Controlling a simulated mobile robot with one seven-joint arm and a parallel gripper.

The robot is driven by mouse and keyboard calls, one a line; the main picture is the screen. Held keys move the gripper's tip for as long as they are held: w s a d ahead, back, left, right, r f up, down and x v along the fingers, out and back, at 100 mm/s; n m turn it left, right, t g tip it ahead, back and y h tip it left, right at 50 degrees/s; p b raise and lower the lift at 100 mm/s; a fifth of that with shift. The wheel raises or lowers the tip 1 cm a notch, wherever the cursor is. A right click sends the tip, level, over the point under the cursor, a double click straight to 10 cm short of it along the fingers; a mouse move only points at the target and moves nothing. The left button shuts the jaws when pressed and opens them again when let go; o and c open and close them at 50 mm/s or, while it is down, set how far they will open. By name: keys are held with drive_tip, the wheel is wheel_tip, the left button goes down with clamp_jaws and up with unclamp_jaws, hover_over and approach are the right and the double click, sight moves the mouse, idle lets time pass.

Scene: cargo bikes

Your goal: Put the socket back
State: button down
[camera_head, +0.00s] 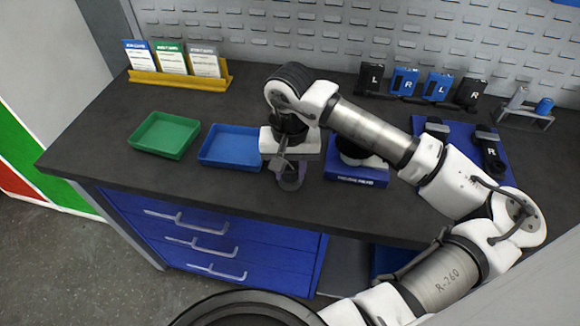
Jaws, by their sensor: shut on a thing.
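My gripper (290,182) points down over the worktop, between the blue tray and the blue-based stand. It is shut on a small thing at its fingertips. The fingers and wrist hide most of that thing, so I cannot tell for sure that it is the socket. A small rack (526,117) stands at the back right of the bench. It holds a silver cylinder (519,97) and a blue cylinder (545,106), which look like sockets.
A green tray (136,142) and a blue tray (205,158) look empty at the left. A yellow card holder (180,83) stands behind them. Pedals marked L and R (405,82) stand at the back. A blue-based stand (352,178) and a blue mat (461,130) lie right of my gripper.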

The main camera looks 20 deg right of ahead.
sight(290, 166)
drive_tip(key=c, duration=1)
unclamp_jaws()
drive_tip(key=shift+f, duration=0.1)
wheel_tip(290, 166, up, 12)
drive_tip(key=b, duration=0.2)
